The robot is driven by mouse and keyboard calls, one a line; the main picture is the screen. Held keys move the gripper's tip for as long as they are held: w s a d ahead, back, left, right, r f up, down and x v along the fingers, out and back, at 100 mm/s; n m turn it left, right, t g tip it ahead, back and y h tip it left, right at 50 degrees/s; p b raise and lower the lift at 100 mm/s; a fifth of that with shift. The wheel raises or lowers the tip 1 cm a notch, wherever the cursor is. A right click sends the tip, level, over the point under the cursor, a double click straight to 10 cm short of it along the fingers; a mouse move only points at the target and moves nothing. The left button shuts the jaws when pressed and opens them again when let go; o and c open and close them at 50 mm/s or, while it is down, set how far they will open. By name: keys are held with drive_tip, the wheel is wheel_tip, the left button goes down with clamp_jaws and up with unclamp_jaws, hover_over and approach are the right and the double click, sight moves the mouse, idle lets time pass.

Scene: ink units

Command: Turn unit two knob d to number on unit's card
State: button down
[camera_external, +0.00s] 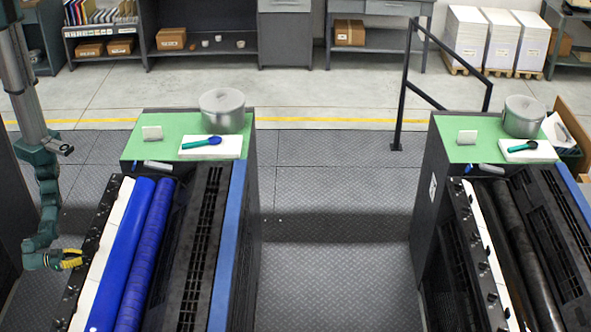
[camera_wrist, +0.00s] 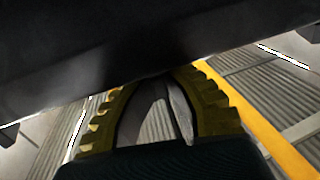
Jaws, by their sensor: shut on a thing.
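My gripper (camera_external: 72,259), with yellow fingers, is at the left unit (camera_external: 250,180), the one with blue rollers, against the black knob rail (camera_external: 97,240) on its left side. In the wrist view the fingers (camera_wrist: 166,75) converge at the lower edge of a dark bar (camera_wrist: 120,50). They are shut on a knob, which the fingers and bar hide; its letter and number cannot be read.
Each green top also carries a metal pot (camera_external: 222,110) and a teal-handled tool (camera_external: 203,142) on a white pad. The right unit has dark rollers and a row of black knobs (camera_external: 482,266). A clear dark floor aisle (camera_external: 330,230) lies between the units.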

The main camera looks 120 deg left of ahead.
drive_tip(key=shift+f+n+g+y+b, duration=0.15)
drive_tip(key=shift+n+g+y+b, duration=0.35)
drive_tip(key=shift+n+g+y, duration=0.8)
drive_tip(key=shift+y, duration=0.3)
drive_tip(key=c, duration=1.1)
unclamp_jaws()
drive_tip(key=shift+w+a, duration=0.1)
drive_tip(key=shift+a, duration=0.05)
drive_tip(key=shift+c, duration=0.2)
drive_tip(key=v, duration=0.7)
drive_tip(key=shift+d, duration=0.3)
drive_tip(key=shift+r, duration=0.25)
